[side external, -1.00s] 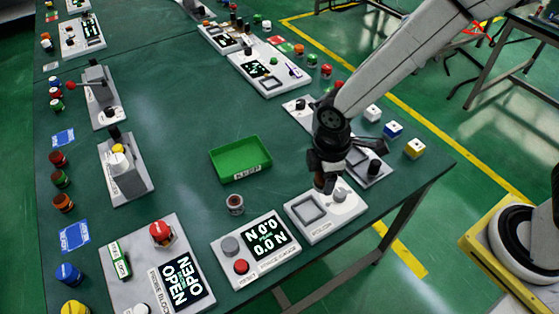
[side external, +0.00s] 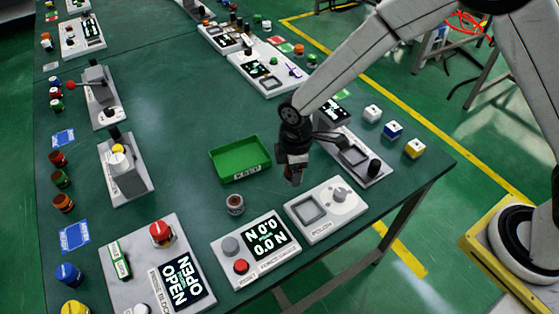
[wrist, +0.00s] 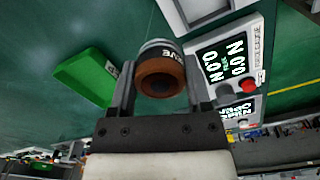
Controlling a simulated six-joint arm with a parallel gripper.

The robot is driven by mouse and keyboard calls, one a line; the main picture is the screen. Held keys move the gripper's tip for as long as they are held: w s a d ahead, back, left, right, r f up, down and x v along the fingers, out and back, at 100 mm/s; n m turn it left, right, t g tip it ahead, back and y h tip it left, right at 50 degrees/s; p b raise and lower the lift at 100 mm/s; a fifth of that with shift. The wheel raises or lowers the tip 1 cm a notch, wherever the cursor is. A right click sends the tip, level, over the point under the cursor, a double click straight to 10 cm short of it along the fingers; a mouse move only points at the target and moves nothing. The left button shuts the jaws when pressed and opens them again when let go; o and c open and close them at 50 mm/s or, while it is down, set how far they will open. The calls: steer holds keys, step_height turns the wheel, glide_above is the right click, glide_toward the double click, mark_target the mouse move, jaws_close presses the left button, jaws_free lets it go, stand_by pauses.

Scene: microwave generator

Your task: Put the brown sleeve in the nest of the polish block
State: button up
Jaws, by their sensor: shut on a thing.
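My gripper (wrist: 160,100) is shut on the brown sleeve (wrist: 161,78), a round hollow piece with a grey band and partly readable lettering. In the side view my gripper (side external: 292,166) holds the sleeve (side external: 293,177) above the table, just behind and left of the polish block. The polish block (side external: 345,207) is a pale plate at the front edge of the table. Its nest (side external: 307,209) is a raised, square grey frame on the left part, and it looks empty. A round knob sits to the right of the nest.
A green tray (side external: 240,168) stands left of my gripper. A small round dark-red and grey piece (side external: 235,204) stands in front of it. The force gauge (side external: 256,249) adjoins the polish block on the left. A grey fixture (side external: 358,160) stands behind right.

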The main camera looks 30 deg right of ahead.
glide_above(272, 188)
steer(key=s, duration=0.1)
steer(key=shift+s+d+f, duration=0.1)
steer(key=shift+d+f, duration=0.05)
steer(key=shift+f, duration=1.2)
steer(key=shift+d+f, duration=0.1)
steer(key=shift+f, duration=1.2)
steer(key=shift+w+a+f, duration=0.15)
steer(key=shift+w+f, duration=0.35)
steer(key=shift+f, duration=1.45)
steer(key=shift+f, duration=0.15)
steer(key=o, duration=1.3)
steer(key=shift+a+r, duration=0.1)
steer(key=shift+r, duration=3.75)
